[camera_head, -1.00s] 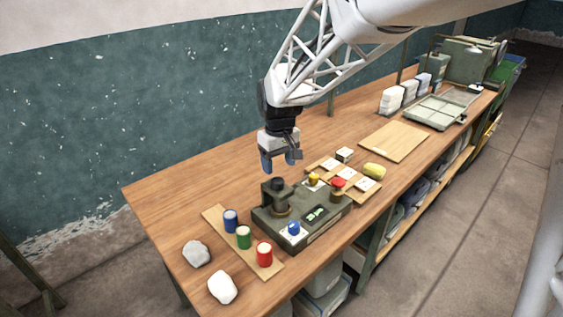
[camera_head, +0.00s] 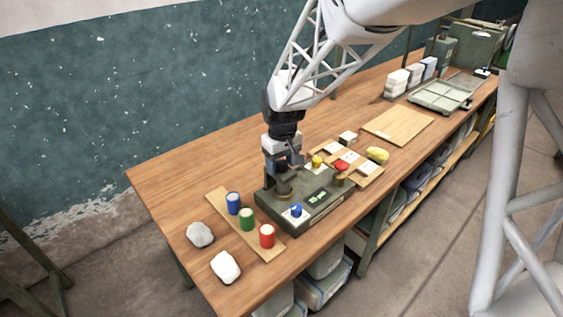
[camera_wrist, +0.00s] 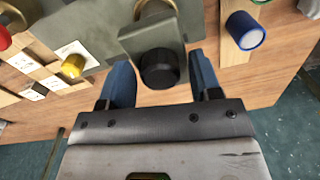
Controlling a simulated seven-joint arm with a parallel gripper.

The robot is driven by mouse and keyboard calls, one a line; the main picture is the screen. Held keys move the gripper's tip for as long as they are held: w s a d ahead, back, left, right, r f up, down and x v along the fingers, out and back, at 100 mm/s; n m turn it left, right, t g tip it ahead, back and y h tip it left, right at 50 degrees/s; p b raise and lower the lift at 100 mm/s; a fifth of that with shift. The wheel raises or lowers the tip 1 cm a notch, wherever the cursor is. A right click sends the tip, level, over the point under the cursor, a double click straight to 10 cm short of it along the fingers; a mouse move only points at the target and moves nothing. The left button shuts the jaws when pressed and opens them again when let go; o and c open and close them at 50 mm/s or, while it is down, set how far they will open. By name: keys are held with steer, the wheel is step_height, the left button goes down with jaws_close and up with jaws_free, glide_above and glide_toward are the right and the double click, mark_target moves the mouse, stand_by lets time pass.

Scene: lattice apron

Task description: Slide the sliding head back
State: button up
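The sliding head is a dark green block with a black knob, seen in the wrist view (camera_wrist: 150,34). It stands on the green machine (camera_head: 318,201). In the head view, my gripper (camera_head: 283,160) is over it and hides most of it. In the wrist view, the blue fingers of my gripper (camera_wrist: 162,82) are spread apart on either side of the black knob (camera_wrist: 158,69). Gaps show between the knob and both fingers. My gripper is open; how low the fingertips reach cannot be told exactly.
The machine carries a blue knob (camera_head: 296,210). A wooden strip with blue, green (camera_head: 246,219) and red cylinders lies left of it. Two stones sit front left. The back left tabletop is clear.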

jaws_close()
steer(key=w+d, duration=0.6)
steer(key=shift+w+d, duration=0.15)
steer(key=shift+w, duration=0.05)
steer(key=shift+r, duration=0.1)
steer(key=shift+o, duration=0.9)
jaws_free()
step_height(320, 180, up, 8)
steer(key=shift+d, duration=0.1)
